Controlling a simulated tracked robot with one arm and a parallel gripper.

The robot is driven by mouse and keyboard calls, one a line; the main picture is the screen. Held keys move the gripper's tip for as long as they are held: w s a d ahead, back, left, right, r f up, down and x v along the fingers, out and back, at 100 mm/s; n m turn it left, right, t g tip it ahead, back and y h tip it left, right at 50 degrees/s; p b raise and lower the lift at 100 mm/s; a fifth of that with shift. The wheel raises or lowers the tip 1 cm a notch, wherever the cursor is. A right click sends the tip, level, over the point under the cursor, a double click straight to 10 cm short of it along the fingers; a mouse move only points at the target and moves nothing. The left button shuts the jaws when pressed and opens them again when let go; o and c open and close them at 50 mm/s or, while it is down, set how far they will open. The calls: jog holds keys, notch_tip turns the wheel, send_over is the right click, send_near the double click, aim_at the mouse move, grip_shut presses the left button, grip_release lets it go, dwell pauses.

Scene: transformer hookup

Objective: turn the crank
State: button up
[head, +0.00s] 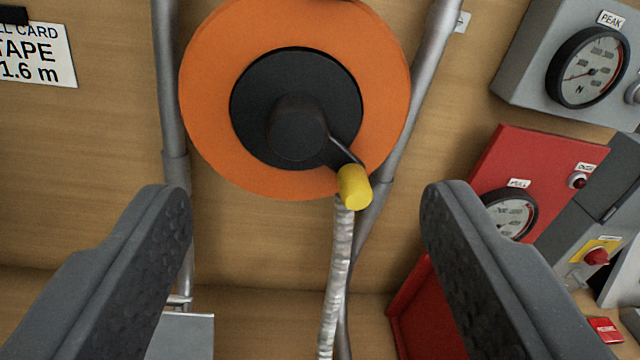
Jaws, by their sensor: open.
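The crank is a short dark arm (343,151) on the black hub (258,95) of an orange reel (215,65), with a yellow knob (354,188) at its end. The knob points to the lower right of the hub. My gripper (306,205) is open, its two dark grey fingers wide apart in the lower left and lower right. The knob shows between the fingers, nearer the right one. Neither finger appears to touch it, and nothing is held.
Silver tubes (172,90) flank the reel. A pale braided strap (336,275) hangs below the knob. At the right are a grey box with a PEAK gauge (587,68), a red PULL gauge box (530,160) and a red button (596,257). A tape card (38,55) is at upper left.

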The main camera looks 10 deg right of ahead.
aim_at(297, 139)
notch_tip(297, 139, down, 5)
jog(key=y, duration=0.1)
jog(key=shift+t, duration=0.3)
jog(key=w+p, duration=0.1)
jog(key=w, duration=0.6)
jog(key=w+p, duration=0.1)
jog(key=w, duration=0.6)
jog(key=shift+d+r, duration=0.2)
